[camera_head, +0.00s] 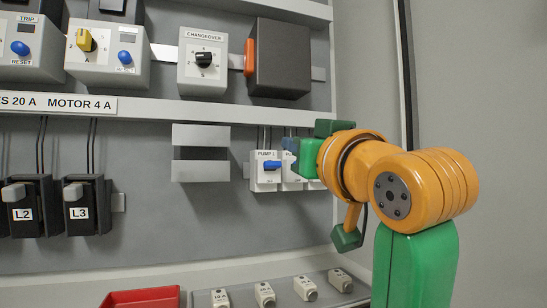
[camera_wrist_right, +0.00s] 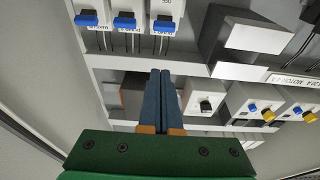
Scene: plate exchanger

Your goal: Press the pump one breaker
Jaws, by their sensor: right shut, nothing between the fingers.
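The pump one breaker (camera_head: 266,178) is a white block labelled PUMP 1 with a blue lever (camera_head: 272,165), at the left end of a short breaker row. In the right wrist view, seen upside down, it is the rightmost of three breakers (camera_wrist_right: 163,14). My right gripper (camera_head: 289,143) is shut and empty, its blue fingers just above and right of the pump one lever, in front of the row. Its fingertips (camera_wrist_right: 160,72) look apart from the levers in the wrist view. My arm partly hides the breakers farther right. My left gripper is out of view.
A pale bracket (camera_head: 200,136) is left of the breakers. Above the ledge (camera_head: 225,112) are a changeover switch (camera_head: 203,62) and a dark box (camera_head: 280,58) with an orange handle. Below are a shelf with several small parts (camera_head: 265,294) and a red tray (camera_head: 140,298).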

